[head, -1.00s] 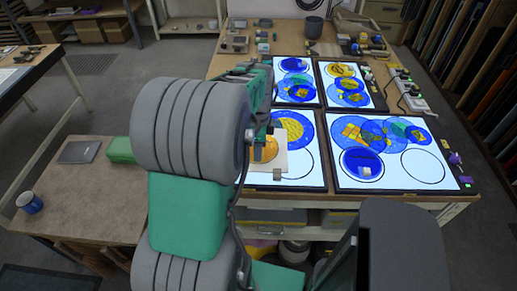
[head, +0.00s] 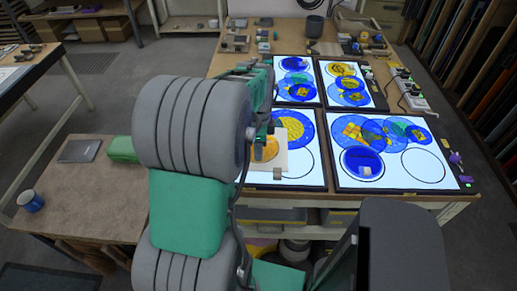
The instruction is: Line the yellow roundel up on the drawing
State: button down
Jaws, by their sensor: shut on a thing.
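The yellow roundel (head: 270,148) is an orange-yellow disc on a pale square piece, at the front left of the near left lit panel. My arm covers its left side. A small grey block (head: 278,173) is at the pale square's lower edge. My gripper (head: 259,151) is mostly hidden behind my arm; the little that shows is at the roundel's left, shut on it. The drawing (head: 304,170) on the lit panel shows a black circle outline, partly covered by the pale square. I cannot tell whether the piece touches the panel.
Behind the pale square lies a blue and yellow disc (head: 300,128). The near right panel (head: 440,185) holds several blue and yellow discs and an empty circle. Switch boxes (head: 412,100) stand along the right edge.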

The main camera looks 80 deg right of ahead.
jog(key=shift+f, duration=0.2)
jog(key=c, duration=1.2)
grip_release()
jog(key=shift+r, duration=0.1)
